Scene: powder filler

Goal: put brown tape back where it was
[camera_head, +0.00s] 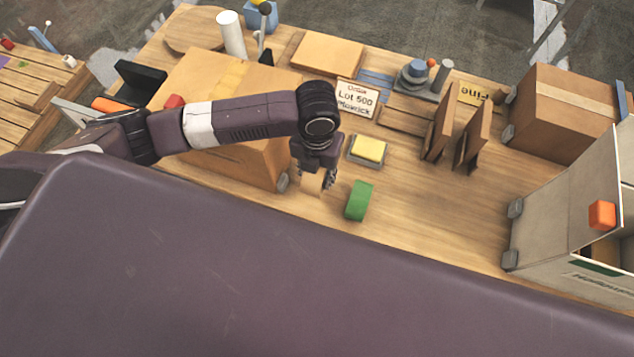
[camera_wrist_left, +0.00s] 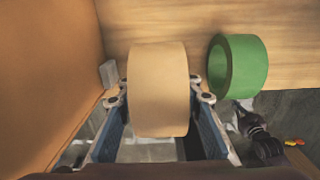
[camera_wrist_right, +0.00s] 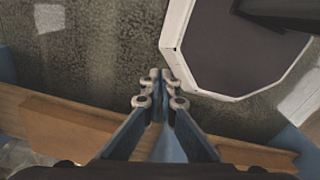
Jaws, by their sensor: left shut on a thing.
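The brown tape (camera_head: 313,183) is a tan roll at the table's front, between the large cardboard box and the green tape. My left gripper (camera_head: 316,178) points down from above and is shut on it. In the left wrist view the brown tape (camera_wrist_left: 159,90) stands upright on edge between the two fingers (camera_wrist_left: 160,95). I cannot tell whether it touches the table. The green tape (camera_head: 358,201) stands just to its right, apart from it; it also shows in the left wrist view (camera_wrist_left: 238,65). My right gripper (camera_wrist_right: 160,88) has its fingertips close together, with nothing seen between them.
A large cardboard box (camera_head: 225,125) stands close left of my left gripper. A yellow pad (camera_head: 369,149) in a grey tray lies behind the green tape. Two brown upright panels (camera_head: 457,140) stand farther right. Bare table (camera_head: 430,215) lies right of the green tape, before the open white-edged box (camera_head: 560,205).

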